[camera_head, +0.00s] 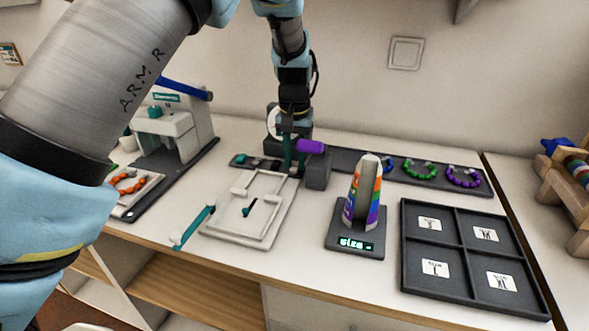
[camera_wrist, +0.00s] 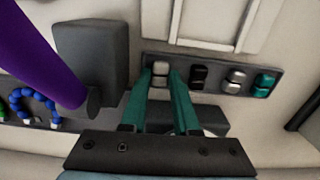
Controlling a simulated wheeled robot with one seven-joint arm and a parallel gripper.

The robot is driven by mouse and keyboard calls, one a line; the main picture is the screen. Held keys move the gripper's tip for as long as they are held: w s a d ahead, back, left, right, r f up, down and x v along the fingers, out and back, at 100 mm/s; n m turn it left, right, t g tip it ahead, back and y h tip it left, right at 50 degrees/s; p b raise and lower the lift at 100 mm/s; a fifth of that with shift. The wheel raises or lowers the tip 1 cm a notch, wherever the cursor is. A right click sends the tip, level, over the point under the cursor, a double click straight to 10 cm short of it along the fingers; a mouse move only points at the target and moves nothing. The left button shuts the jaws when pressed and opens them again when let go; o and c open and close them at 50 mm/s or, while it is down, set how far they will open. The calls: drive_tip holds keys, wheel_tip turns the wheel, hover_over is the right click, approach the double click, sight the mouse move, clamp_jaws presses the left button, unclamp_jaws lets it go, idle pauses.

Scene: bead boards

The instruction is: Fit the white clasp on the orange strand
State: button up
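The white clasp (camera_wrist: 160,68) sits on a dark clasp strip (camera_wrist: 215,91) in the wrist view, at the left end of a row of clasps. My gripper (camera_wrist: 161,76) has its two teal fingertips on either side of this clasp, close against it; I cannot tell whether they grip it. In the head view my gripper (camera_head: 295,160) points down at the strip (camera_head: 241,160) and hides the clasp. The orange strand (camera_head: 128,183) lies curved on a white board beside the grey machine (camera_head: 172,130) at the left.
A grey block with a purple rod (camera_head: 310,146) stands right beside my gripper. A white frame tray (camera_head: 222,229), a teal stick (camera_head: 193,227), a rainbow cone (camera_head: 362,190) and a dark sorting tray (camera_head: 470,245) stand nearer. Green (camera_head: 420,169) and purple (camera_head: 464,177) strands lie on the back rail.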

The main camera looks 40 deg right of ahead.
clamp_jaws()
drive_tip(key=shift+r, duration=0.1)
